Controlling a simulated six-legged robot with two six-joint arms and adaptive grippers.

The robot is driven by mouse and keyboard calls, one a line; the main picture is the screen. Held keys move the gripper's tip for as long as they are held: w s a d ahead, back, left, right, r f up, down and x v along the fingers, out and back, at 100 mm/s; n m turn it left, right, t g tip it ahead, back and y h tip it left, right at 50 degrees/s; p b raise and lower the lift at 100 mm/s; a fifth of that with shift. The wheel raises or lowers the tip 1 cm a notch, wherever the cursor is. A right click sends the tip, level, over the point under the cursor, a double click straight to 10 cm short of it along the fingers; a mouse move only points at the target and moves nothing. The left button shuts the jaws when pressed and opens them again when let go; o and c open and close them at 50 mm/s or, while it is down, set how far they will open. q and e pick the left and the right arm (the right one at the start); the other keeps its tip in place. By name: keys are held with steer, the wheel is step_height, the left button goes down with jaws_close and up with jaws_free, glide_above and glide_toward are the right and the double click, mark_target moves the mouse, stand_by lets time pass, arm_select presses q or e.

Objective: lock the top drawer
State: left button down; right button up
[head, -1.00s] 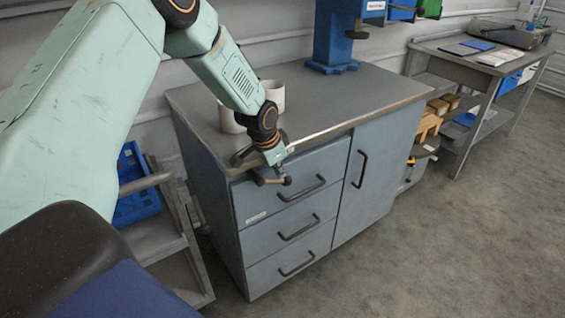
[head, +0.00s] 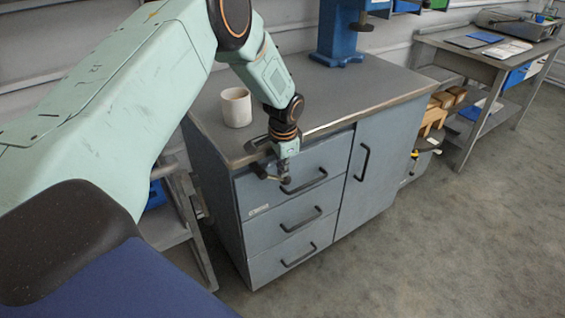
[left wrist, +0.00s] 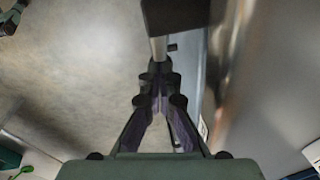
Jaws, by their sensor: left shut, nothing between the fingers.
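The top drawer (head: 325,160) of the grey-blue cabinet has a dark bar handle (head: 304,182) and looks flush with the drawers below. My left gripper (head: 285,181) is in front of its upper left part, close to the left end of the handle. The fingers look shut and empty in the left wrist view (left wrist: 160,72). A pale rod (left wrist: 158,48) and a dark block lie just beyond the fingertips there; I cannot tell whether they touch. No lock or key can be made out clearly. My right gripper is not in view.
A white mug (head: 236,107) stands on the cabinet top (head: 350,90), behind my left wrist. A blue machine stand (head: 338,40) is at the back. A cabinet door (head: 385,160) is right of the drawers. A side table (head: 480,60) stands further right. The floor in front is clear.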

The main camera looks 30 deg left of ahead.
arm_select(q)
steer(key=shift+s+a+f+p, duration=0.1)
steer(key=shift+f+p, duration=0.15)
steer(key=shift+f, duration=0.3)
steer(key=shift+s+a+f+p, duration=0.1)
steer(key=shift+f+p, duration=0.1)
steer(key=shift+f, duration=0.3)
steer(key=shift+s, duration=0.1)
steer(key=shift+d+r, duration=0.1)
